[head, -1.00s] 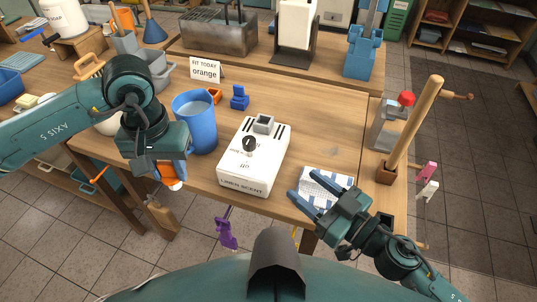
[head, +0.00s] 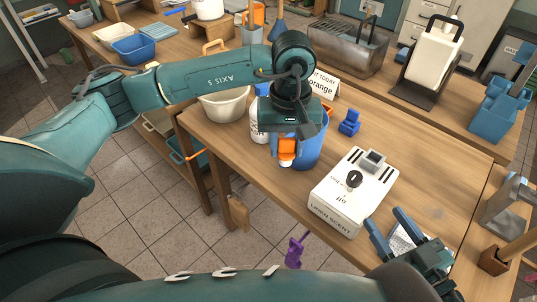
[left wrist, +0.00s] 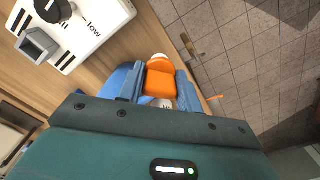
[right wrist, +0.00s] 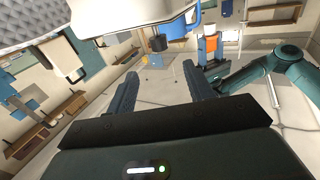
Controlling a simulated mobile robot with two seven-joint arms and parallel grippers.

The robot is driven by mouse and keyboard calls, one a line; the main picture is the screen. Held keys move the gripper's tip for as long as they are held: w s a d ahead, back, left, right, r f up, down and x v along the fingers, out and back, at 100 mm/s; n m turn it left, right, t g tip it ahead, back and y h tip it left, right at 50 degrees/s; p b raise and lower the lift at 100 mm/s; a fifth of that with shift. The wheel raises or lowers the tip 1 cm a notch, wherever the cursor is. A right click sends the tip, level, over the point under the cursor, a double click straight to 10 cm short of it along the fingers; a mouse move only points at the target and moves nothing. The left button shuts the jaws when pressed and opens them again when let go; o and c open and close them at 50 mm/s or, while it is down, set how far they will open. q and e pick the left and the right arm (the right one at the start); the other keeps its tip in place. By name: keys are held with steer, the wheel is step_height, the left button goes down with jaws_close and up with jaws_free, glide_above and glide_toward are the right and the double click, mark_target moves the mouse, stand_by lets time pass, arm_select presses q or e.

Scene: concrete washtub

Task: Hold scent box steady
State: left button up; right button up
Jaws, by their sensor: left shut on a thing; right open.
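The scent box (head: 340,205) is white, with a black knob, a grey square socket on top and "LINEN SCENT" on its front. It sits upright near the table's front edge. In the left wrist view the box (left wrist: 88,22) is at the upper left. My left gripper (head: 286,155) is shut on an orange piece with a white end (left wrist: 160,82), in front of the blue cup (head: 308,150) and left of the box. My right gripper (head: 390,226) is open and empty, just right of the box's front corner, near a checked cloth (head: 402,243). I see no contact with the box.
A blue clip-like object (head: 349,123) stands behind the box. The "orange" sign (head: 322,84) is behind the cup. A white bottle (head: 258,122) and a cream basin (head: 226,103) are to the left. A wooden stand (head: 494,260) is at right.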

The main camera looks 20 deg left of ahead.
mark_target(359, 182)
arm_select(q)
steer(key=w+d+r+n, duration=0.4)
steer(key=w+d+n, duration=0.2)
steer(key=n, duration=0.5)
steer(key=w+d+r+n, duration=0.5)
steer(key=w+d+n, duration=0.1)
steer(key=d+n, duration=0.4)
steer(key=shift+d+r+n, duration=0.15)
steer(key=shift+d+n, duration=0.25)
steer(key=shift+d, duration=0.35)
arm_select(e)
steer(key=x, duration=1.2)
jaws_close()
